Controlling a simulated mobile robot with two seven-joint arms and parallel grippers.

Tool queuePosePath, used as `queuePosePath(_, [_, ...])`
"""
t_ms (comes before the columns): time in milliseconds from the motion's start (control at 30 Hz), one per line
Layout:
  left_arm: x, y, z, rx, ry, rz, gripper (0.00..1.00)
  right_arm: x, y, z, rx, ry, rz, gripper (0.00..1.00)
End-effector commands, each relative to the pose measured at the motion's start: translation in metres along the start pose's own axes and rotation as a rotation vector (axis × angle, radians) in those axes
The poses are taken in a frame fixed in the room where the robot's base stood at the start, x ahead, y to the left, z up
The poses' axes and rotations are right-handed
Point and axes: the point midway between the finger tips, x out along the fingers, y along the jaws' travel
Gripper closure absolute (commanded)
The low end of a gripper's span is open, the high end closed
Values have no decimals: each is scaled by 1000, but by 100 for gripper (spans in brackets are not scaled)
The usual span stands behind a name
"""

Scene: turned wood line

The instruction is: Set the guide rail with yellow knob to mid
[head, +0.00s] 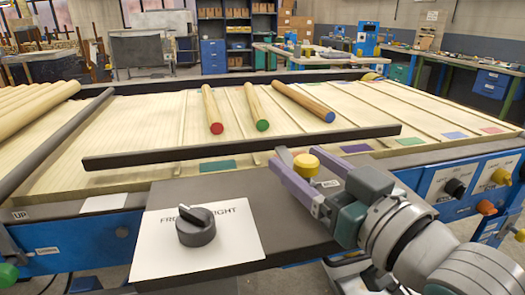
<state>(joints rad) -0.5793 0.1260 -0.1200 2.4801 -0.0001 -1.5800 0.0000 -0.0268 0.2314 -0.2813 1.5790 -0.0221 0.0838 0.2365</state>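A yellow knob (306,164) stands at the near edge of the slatted wooden bed, right of centre. A dark guide rail (240,146) lies across the bed just behind it; whether the knob joins this rail is hidden. A small white label, partly hidden, lies by the knob. My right gripper (290,172) reaches in from the lower right, with a purple finger close along the knob's left side. My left gripper is out of view.
A black rotary selector (196,226) sits on a white plate in front. Three rods with red (216,128), green (262,125) and blue (329,116) ends lie on the bed. Another dark rail (50,148) runs along the left. Blue control panels (445,184) stand at right.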

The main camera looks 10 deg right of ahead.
Motion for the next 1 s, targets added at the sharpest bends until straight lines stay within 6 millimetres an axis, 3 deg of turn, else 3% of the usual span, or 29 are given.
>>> queuePosePath(267, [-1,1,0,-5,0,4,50,-6,0,0,1,-2,0,29])
queuePosePath(700, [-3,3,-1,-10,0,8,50,-81,0,1,-1,-4,0,29])
queuePosePath(1000, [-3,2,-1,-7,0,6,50,-100,0,0,-1,0,0,29])
